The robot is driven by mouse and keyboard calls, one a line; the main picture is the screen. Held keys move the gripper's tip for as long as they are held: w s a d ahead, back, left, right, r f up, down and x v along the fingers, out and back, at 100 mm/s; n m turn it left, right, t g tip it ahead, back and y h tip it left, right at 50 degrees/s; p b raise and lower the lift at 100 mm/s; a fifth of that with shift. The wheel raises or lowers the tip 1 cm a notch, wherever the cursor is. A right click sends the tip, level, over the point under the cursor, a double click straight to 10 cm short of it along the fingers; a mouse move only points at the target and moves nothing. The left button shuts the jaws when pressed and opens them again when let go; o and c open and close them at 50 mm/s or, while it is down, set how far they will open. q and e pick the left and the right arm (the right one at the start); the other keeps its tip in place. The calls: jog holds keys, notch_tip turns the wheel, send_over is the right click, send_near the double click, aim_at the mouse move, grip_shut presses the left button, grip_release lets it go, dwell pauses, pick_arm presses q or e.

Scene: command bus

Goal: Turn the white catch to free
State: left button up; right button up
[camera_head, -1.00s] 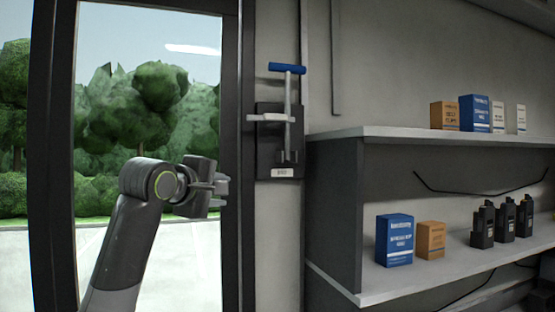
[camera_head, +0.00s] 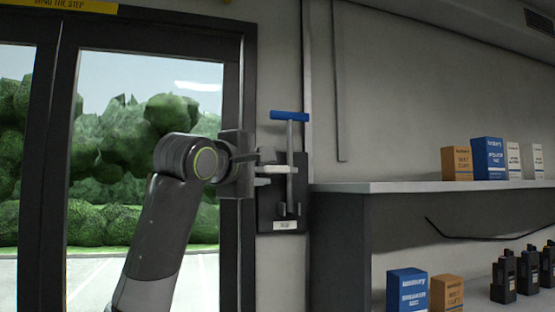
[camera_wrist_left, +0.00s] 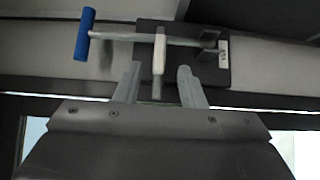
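The white catch (camera_head: 277,169) lies level across the grey rod of a blue T-handle (camera_head: 289,115) on a black wall plate (camera_head: 298,170). In the left wrist view the catch (camera_wrist_left: 159,54) crosses the rod, and its grey near end shows between my fingers. My left gripper (camera_head: 257,162) is at the left end of the catch, beside the door frame. The left wrist view shows its two fingers (camera_wrist_left: 159,78) apart, one on each side of the catch, with gaps; I cannot tell whether either touches. My right gripper is not in view.
A glass door with a dark frame (camera_head: 247,70) stands directly behind my left arm. To the right, a shelf (camera_head: 420,187) carries orange, blue and white boxes; a lower shelf holds more boxes and several black devices (camera_head: 504,277). The wall above the handle is clear.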

aim_at(274, 168)
pick_arm(q)
jog(key=p+x, duration=0.2)
jog(key=x, duration=0.4)
jog(key=shift+r, duration=0.15)
jog(key=shift+w+d+p, duration=0.3)
jog(key=shift+w+p, duration=0.2)
jog(key=shift+w, duration=0.2)
grip_shut()
